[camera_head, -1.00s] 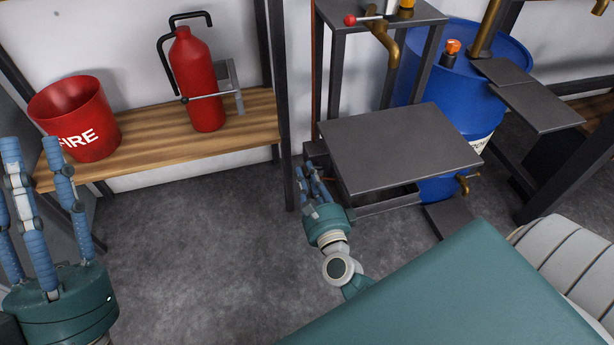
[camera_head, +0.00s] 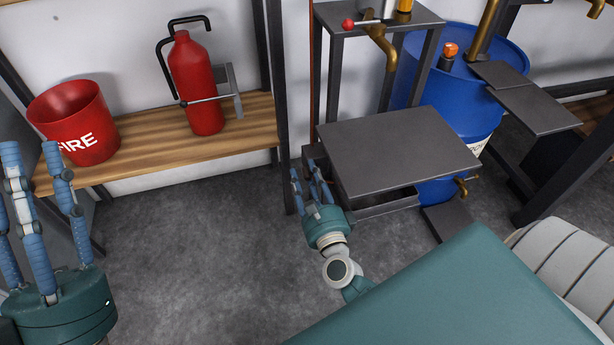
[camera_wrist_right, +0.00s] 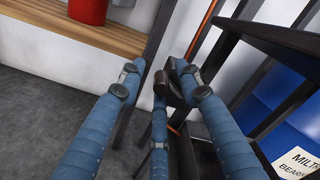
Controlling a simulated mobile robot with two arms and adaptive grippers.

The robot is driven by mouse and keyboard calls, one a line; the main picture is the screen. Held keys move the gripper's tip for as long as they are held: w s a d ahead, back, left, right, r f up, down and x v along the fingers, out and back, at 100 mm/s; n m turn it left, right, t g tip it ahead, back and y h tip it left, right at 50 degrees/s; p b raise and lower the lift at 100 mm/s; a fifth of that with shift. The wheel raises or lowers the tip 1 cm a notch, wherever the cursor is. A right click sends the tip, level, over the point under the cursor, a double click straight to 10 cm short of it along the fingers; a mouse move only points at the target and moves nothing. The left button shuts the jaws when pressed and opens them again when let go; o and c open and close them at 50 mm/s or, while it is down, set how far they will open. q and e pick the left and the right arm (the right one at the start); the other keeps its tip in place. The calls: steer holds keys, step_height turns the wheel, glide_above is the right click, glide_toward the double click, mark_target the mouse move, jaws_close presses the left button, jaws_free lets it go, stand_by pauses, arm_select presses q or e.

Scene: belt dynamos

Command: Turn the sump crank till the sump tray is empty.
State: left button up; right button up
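The sump tray (camera_head: 385,208) shows as a shallow grey tray with a dark inside, under the grey stand's plate; the plate hides most of it, so its contents cannot be told. My right gripper (camera_head: 311,177) is at the stand's left side, fingers pointing away from me. In the right wrist view its fingers stand apart around a dark knob (camera_wrist_right: 160,84), which looks like the sump crank's handle. A gap shows between the left finger and the knob; I cannot tell whether any finger touches it. My left gripper (camera_head: 38,215) is open and empty at the left, fingers up.
The stand's flat top plate (camera_head: 400,150) overhangs beside my right gripper. A blue drum (camera_head: 510,75) stands behind it with a brass tap (camera_head: 462,184). A wooden shelf (camera_head: 160,140) holds a red fire bucket (camera_head: 75,122) and extinguisher (camera_head: 195,85). The floor at centre-left is clear.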

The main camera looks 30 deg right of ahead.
steer(key=v, duration=1.2)
